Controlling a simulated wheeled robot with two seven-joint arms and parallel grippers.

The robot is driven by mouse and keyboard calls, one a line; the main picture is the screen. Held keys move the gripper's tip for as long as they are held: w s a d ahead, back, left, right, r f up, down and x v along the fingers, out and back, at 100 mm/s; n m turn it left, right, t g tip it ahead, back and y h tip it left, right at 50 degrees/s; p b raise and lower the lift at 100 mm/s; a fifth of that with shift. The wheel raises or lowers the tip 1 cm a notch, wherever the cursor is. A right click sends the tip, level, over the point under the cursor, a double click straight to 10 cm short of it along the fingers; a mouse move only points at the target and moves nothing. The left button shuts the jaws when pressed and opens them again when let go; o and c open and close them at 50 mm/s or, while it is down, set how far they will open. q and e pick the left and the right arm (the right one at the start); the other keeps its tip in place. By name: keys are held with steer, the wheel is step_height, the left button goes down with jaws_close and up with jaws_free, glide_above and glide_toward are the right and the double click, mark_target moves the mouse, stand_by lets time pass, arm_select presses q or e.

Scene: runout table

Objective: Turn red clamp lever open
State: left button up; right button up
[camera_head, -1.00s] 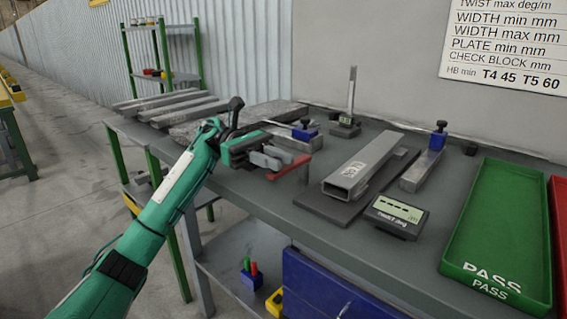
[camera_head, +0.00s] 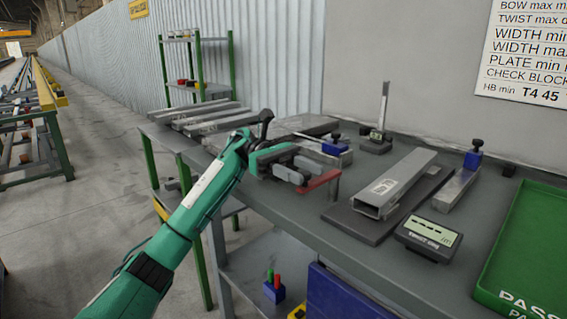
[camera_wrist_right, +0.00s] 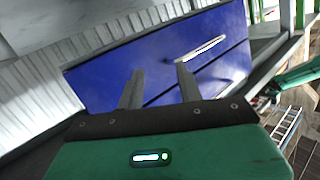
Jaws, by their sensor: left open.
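The clamp's body is largely hidden behind the gripper. My right gripper (camera_wrist_right: 158,88) shows only in the right wrist view. Its two fingers are apart with nothing between them, before a blue drawer cabinet (camera_wrist_right: 215,45).
A rectangular steel tube (camera_head: 395,185) lies on a dark plate, with a digital readout (camera_head: 428,238) in front. A blue-knobbed block (camera_head: 458,185) and a green PASS tray (camera_head: 535,235) stand to the right. Grey bars (camera_head: 205,112) lie at the far left of the table.

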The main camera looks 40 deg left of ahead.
arm_select(q)
steer(key=v, duration=1.2)
steer(key=shift+a+p, duration=0.3)
steer(key=shift+a, duration=0.1)
arm_select(e)
steer(key=shift+s+d+f+g, duration=0.1)
steer(key=shift+s+f+g, duration=0.3)
steer(key=shift+f+g, duration=0.2)
steer(key=shift+r, duration=0.1)
steer(key=shift+d+f, duration=0.1)
steer(key=shift+f, duration=0.15)
